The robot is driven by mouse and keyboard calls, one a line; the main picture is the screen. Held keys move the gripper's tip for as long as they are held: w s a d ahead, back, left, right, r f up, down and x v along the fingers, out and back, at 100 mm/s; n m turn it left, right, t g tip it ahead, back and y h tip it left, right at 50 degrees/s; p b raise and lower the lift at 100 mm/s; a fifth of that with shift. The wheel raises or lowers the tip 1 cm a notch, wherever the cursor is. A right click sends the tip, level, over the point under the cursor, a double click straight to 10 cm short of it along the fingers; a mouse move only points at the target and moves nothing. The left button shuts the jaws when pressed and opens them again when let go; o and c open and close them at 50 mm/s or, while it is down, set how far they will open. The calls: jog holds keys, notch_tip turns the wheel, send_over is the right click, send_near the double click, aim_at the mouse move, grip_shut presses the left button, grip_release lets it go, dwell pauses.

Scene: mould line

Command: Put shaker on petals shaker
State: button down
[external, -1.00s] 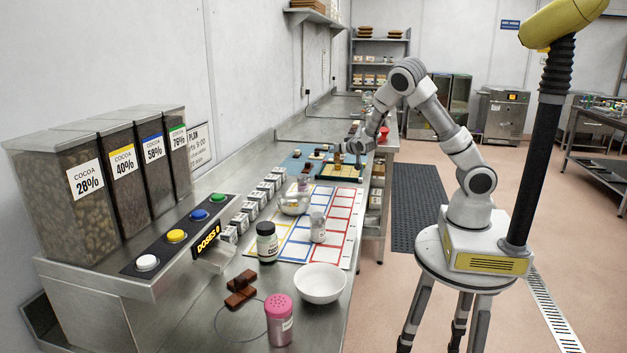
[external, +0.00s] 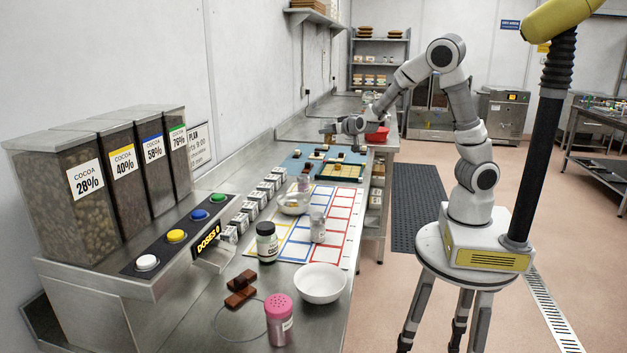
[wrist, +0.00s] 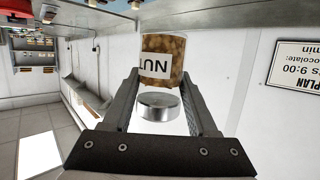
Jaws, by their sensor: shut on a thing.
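In the wrist view, a clear shaker of brown bits (wrist: 165,47) with a silver lid and a label reading "NUT" stands between the fingers of my gripper (wrist: 160,80), which is shut on it. The picture of it is upside down. In the external view my gripper (external: 330,131) is above the far part of the bench; the held shaker is too small to make out there. A pink-lidded shaker (external: 279,322) stands at the near end, and a pale shaker (external: 317,228) stands on the coloured grid mat. I cannot tell which is the petals shaker.
A white bowl (external: 320,284), a dark jar (external: 266,243) and chocolate pieces (external: 240,298) are on the near bench. A framed tray (external: 338,172) lies on the blue mat, with a red bin (external: 377,134) behind. Wall and dispensers (external: 90,180) bound the left.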

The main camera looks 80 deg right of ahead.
jog(key=shift+w+a, duration=0.25)
jog(key=shift+a, duration=0.15)
jog(key=w+a+f, duration=0.4)
jog(key=w+a, duration=0.1)
jog(key=w+a+f, duration=0.2)
jog(key=w, duration=0.1)
jog(key=shift+w+a+f, duration=0.2)
jog(key=shift+f, duration=2.4)
jog(key=shift+c, duration=0.9)
grip_release()
jog(key=shift+r, duration=0.2)
